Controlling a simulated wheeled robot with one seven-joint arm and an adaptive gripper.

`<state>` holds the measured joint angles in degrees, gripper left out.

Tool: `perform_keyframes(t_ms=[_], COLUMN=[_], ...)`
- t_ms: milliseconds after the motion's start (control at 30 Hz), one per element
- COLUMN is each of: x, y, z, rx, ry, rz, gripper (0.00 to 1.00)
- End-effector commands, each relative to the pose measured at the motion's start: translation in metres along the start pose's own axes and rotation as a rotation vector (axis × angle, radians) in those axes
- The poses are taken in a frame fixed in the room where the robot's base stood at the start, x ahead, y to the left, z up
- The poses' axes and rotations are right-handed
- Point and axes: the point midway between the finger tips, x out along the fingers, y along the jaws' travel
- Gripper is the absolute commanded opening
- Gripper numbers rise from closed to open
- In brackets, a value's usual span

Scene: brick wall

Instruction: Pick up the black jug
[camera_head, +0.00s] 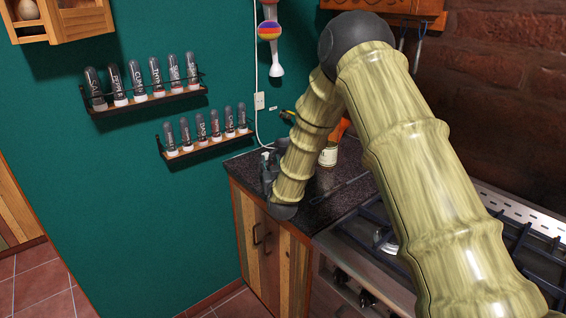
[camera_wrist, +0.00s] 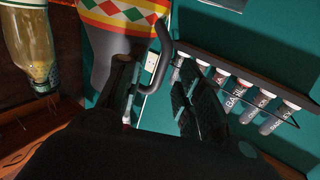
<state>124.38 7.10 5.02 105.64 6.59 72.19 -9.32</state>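In the wrist view a jug-like vessel (camera_wrist: 103,50) has a dark grey body, a red, yellow and green patterned band and a curved dark handle (camera_wrist: 168,48). I take it to be the black jug. My gripper (camera_wrist: 155,78) is open, its two dark fingers apart. The handle shows between the fingers, and I see no clear grip on it. The gripper hides the lower part of the vessel. In the head view my gripper (camera_head: 268,170) is low at the back left end of the counter; I cannot make out the jug there.
The dark counter (camera_head: 328,195) meets the green wall, with the stove (camera_head: 375,238) to its right. A jar (camera_head: 328,157) stands behind my arm. Spice racks (camera_head: 208,145) hang close to the gripper. A bottle (camera_wrist: 30,45) shows at left in the wrist view.

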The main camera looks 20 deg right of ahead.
Motion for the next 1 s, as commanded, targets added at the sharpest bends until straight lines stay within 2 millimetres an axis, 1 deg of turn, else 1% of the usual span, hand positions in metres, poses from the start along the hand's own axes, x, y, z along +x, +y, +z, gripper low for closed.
perform_keyframes(t_ms=[100, 300, 333, 467, 500, 533, 1000], x=[0.0058, 0.0063, 0.0062, 0.0061, 0.0061, 0.0061, 0.0065], y=[0.0, -0.0002, -0.0002, -0.0001, -0.0001, -0.0002, -0.0004], z=[-0.0001, 0.0005, 0.0005, 0.0004, 0.0004, 0.0004, -0.0021], rx=[0.0, 0.0, 0.0, 0.0, 0.0, 0.0, 0.0], ry=[-0.001, -0.001, -0.001, 0.0, 0.0, 0.0, 0.003], rz=[0.0, -0.001, -0.001, -0.001, -0.001, -0.001, -0.001], gripper=[0.36, 0.36, 0.34, 0.1, 0.03, 0.0, 0.0])
